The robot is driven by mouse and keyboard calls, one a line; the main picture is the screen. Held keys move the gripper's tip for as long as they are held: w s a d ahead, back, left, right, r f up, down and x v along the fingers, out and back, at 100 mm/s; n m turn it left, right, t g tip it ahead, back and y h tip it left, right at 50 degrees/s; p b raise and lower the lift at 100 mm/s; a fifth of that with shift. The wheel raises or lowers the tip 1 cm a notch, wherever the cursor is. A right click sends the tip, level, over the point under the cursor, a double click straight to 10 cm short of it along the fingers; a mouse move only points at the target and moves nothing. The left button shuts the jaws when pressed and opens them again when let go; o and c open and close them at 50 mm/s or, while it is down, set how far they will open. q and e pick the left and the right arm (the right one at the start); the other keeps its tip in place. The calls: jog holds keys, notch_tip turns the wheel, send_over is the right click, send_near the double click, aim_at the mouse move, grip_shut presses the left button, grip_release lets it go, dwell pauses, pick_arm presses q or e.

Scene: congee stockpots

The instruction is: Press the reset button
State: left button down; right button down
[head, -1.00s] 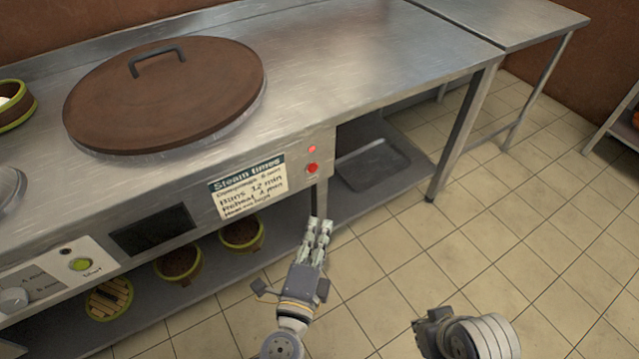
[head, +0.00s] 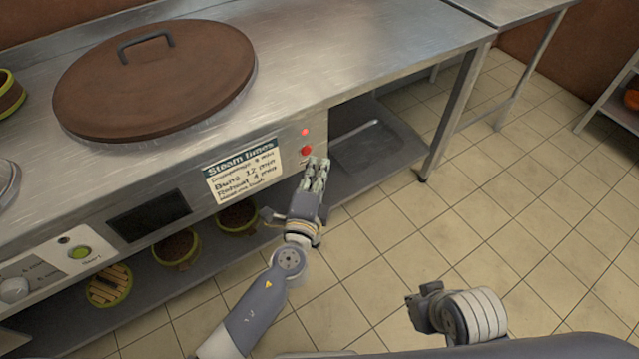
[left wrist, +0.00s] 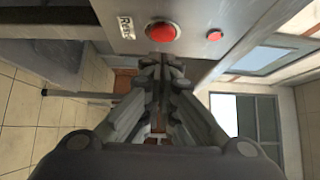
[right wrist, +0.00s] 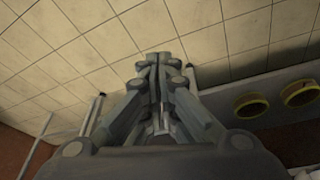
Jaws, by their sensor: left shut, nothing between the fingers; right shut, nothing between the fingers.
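The red reset button (head: 306,150) is on the front panel of the steel counter, below a small red lamp (head: 304,132). In the left wrist view the round button (left wrist: 162,32) sits beside a "Reset" label, with the lamp (left wrist: 214,35) to its right. My left gripper (head: 318,163) is shut and empty, its fingertips just below and slightly right of the button. In the left wrist view the fingertips lie just under the button; I cannot tell whether they touch it. My right gripper (right wrist: 158,62) is shut and empty, over the floor away from the counter.
A steam times sign (head: 242,171) is left of the button. A large brown lid (head: 155,85) covers the pot on the counter (head: 350,50). A green start button (head: 81,252) is at the far left. Bamboo steamers (head: 176,248) stand on the lower shelf. The tiled floor at right is clear.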

pick_arm(q)
jog(key=shift+w+a, duration=0.45)
jog(key=shift+w, duration=0.35)
pick_arm(e)
jog(key=shift+w+f, duration=0.2)
jog(key=shift+f, duration=0.25)
jog(key=shift+w, duration=0.1)
